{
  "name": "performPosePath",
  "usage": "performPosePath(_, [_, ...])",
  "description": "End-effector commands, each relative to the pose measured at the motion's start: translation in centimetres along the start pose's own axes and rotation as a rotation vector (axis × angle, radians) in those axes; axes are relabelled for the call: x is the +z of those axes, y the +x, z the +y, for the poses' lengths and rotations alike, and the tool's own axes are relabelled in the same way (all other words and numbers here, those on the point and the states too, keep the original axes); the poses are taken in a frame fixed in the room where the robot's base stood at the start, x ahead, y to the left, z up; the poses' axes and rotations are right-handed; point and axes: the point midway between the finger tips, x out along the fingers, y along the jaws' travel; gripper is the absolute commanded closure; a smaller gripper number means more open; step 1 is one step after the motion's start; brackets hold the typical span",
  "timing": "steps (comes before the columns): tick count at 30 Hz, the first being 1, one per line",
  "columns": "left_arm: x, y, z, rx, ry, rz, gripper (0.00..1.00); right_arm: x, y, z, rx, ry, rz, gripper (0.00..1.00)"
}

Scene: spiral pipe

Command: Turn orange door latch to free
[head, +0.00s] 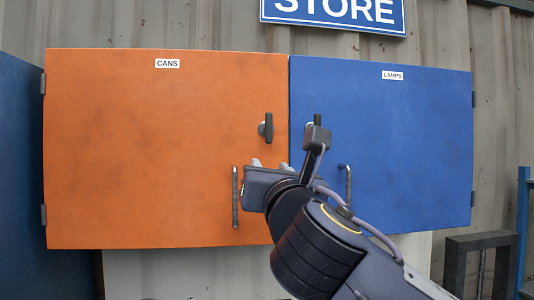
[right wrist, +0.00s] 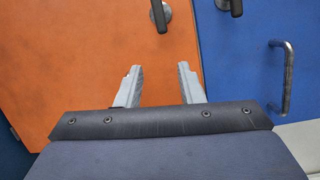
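The orange door (head: 150,150), labelled CANS, is closed in the head view. Its dark latch (head: 267,127) sits near the door's right edge, with the handle upright. In the right wrist view the latch (right wrist: 160,15) shows at the top, beyond the fingers. My right gripper (head: 270,164) is below the latch and apart from it. In the right wrist view the gripper (right wrist: 158,77) has its two grey fingers spread with nothing between them. My left gripper is in neither view.
A blue door (head: 410,150) labelled LAMPS is beside the orange one, with its own latch (head: 317,120) and bar handle (head: 348,185), partly behind my right arm. The orange door's bar handle (head: 235,197) is left of my gripper. A dark frame (head: 455,265) stands at lower right.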

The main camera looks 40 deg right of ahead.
Motion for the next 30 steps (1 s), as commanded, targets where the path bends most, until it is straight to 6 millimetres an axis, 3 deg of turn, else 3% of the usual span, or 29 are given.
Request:
performPosePath(1, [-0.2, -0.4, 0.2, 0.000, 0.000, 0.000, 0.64, 2.2, 0.1, 0.3, -0.004, -0.057, -0.049, 0.65])
performPosePath(3, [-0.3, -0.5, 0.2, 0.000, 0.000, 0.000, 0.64, 3.9, 0.2, 0.4, -0.015, -0.121, -0.095, 0.65])
performPosePath(6, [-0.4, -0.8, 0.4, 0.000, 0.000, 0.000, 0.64, 4.9, 0.8, 0.3, -0.025, -0.159, -0.120, 0.65])
performPosePath(18, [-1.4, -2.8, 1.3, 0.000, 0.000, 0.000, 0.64, 5.6, 6.6, 0.2, -0.025, -0.161, -0.119, 0.65])
performPosePath(30, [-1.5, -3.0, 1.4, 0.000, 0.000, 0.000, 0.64, 5.5, 7.8, 0.1, -0.024, -0.160, -0.120, 0.65])
